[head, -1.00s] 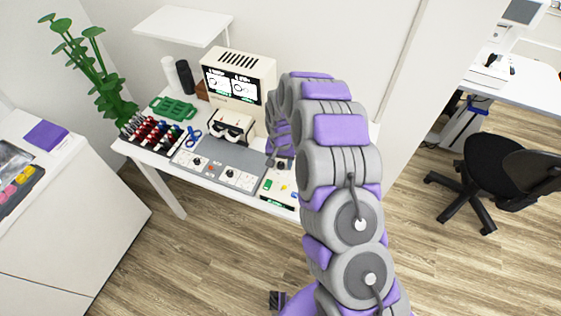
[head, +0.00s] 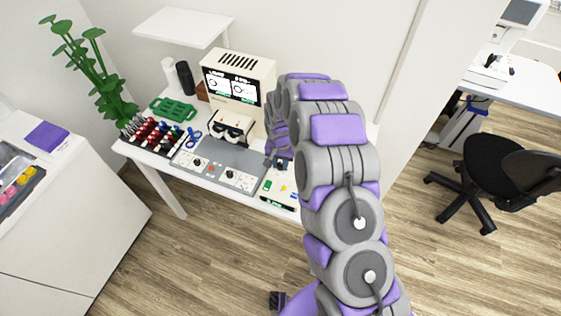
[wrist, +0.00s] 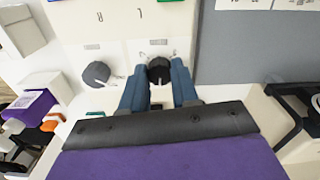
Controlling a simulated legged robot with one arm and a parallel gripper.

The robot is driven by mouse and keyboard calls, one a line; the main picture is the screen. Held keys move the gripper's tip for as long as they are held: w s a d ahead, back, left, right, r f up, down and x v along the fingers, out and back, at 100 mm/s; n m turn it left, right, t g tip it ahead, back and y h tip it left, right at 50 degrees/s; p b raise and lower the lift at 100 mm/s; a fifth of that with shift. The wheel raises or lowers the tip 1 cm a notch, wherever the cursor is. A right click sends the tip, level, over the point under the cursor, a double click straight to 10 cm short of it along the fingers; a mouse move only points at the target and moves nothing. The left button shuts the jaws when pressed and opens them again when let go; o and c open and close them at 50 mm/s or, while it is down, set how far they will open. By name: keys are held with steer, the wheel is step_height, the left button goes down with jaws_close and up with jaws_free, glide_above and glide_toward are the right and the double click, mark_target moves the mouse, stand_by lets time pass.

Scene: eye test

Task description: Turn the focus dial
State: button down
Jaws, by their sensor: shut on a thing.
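A round black dial (wrist: 159,68) stands on a cream panel (wrist: 118,55) in the wrist view. My gripper (wrist: 158,82) has its two blue fingers on either side of this dial and is shut on it. A second dark dial (wrist: 97,73) is to its left, apart from the fingers. I cannot read which dial is the focus dial. In the head view my gripper (head: 283,162) is small, over the right end of the desk, and my arm hides part of that area.
A cream eye-test machine (head: 238,75) with two screens stands at the back of the desk. A grey control panel (head: 222,158) is left of my gripper. Racks of coloured items (head: 152,132) and a green tray (head: 174,109) are farther left. A black chair (head: 500,180) is at right.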

mark_target(279, 164)
steer(key=m+p, duration=0.2)
steer(key=m, duration=0.1)
steer(key=shift+m, duration=0.3)
steer(key=shift+m+p, duration=0.55)
steer(key=shift+m, duration=1.45)
steer(key=shift+w, duration=0.1)
steer(key=shift+a, duration=0.1)
steer(key=c, duration=0.8)
jaws_free()
steer(key=shift+a, duration=0.1)
steer(key=shift+c, duration=0.2)
step_height(279, 164, up, 17)
steer(key=p, duration=0.1)
steer(key=shift+r, duration=0.15)
